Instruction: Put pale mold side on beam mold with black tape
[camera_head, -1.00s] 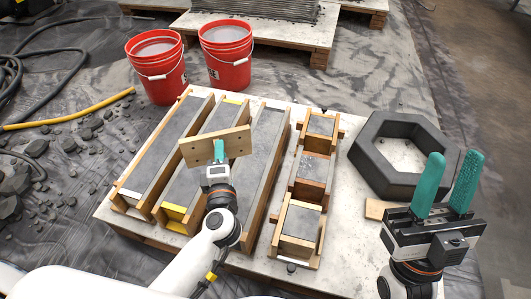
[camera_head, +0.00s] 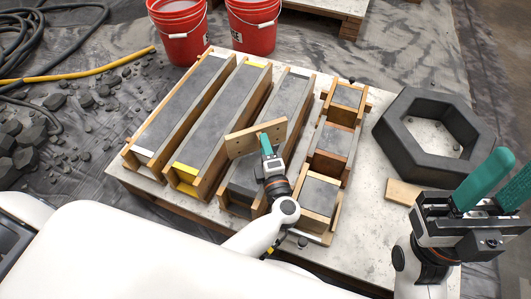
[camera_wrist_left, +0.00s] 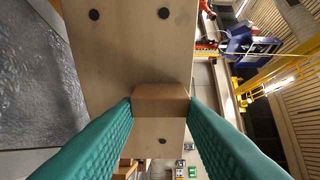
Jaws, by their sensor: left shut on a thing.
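My left gripper (camera_head: 266,143) is shut on the block of the pale mold side (camera_head: 243,141), a light wooden board. The left wrist view shows the gripper's green fingers (camera_wrist_left: 160,105) around that block, with dark round holes in the board (camera_wrist_left: 130,45). The board is held upright, crosswise above the third long beam mold (camera_head: 277,100), whose near end is partly hidden by my arm. I cannot make out black tape on it. The left beam mold (camera_head: 182,108) has white tape, the middle one (camera_head: 223,120) yellow. My right gripper (camera_head: 495,190) is open and empty at the right.
A short mold with concrete blocks (camera_head: 333,140) stands close to the right of the third beam mold. A grey hexagonal ring (camera_head: 432,160) and a small wooden piece (camera_head: 402,193) lie farther right. Two red buckets (camera_head: 252,28) stand behind the pallet.

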